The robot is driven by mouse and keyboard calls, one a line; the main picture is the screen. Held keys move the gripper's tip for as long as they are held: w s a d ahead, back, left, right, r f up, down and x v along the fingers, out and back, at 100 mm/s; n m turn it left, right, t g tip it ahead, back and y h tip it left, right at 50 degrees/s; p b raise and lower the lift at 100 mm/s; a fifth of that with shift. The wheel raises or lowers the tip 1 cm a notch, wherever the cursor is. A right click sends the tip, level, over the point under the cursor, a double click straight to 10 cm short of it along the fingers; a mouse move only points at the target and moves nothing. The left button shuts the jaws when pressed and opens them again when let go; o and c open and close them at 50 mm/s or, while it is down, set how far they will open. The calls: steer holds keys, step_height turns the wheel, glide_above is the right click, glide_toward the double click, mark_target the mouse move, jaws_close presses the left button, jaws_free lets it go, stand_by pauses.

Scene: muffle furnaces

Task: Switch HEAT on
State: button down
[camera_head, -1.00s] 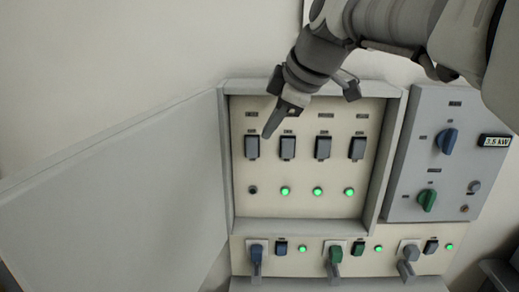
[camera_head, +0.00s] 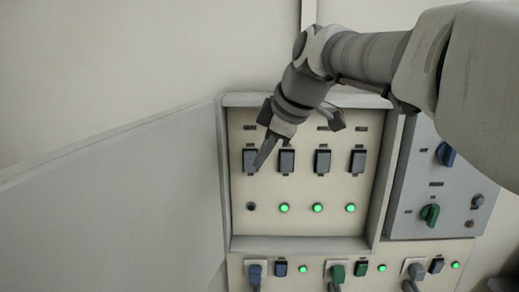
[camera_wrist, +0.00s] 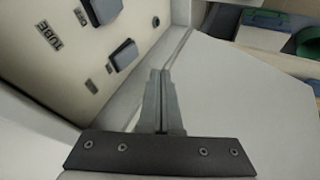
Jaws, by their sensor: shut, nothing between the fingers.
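A row of dark rocker switches sits in the open panel (camera_head: 300,228). The labels are too small to read in the head view, so I cannot tell which switch is HEAT. The leftmost switch (camera_head: 249,160) has a dark lamp (camera_head: 251,206) below it; the other lamps in that row glow green. My gripper (camera_head: 257,168) is shut and empty, its tips in front of the leftmost switch's lower right edge; contact cannot be told. In the wrist view the shut fingers (camera_wrist: 161,75) point past two switches (camera_wrist: 123,54), near a label reading TUBE (camera_wrist: 48,35).
The panel's open door (camera_head: 110,200) spreads to the left. A raised frame surrounds the switches. Below are plugs (camera_head: 337,272) with small switches and green lamps. A grey box (camera_head: 412,220) with blue and green knobs stands at right, partly hidden by my arm.

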mark_target(248, 168)
steer(key=w+a+f, duration=0.2)
steer(key=w+f, duration=0.3)
steer(key=w, duration=0.1)
steer(key=shift+w+f+p, duration=0.2)
steer(key=shift+w+p, duration=0.1)
steer(key=shift+w, duration=0.05)
steer(key=shift+w+f+t+b, duration=0.15)
steer(key=shift+t+b, duration=0.25)
steer(key=shift+b, duration=0.55)
steer(key=shift+r+p, duration=0.55)
steer(key=shift+r, duration=0.4)
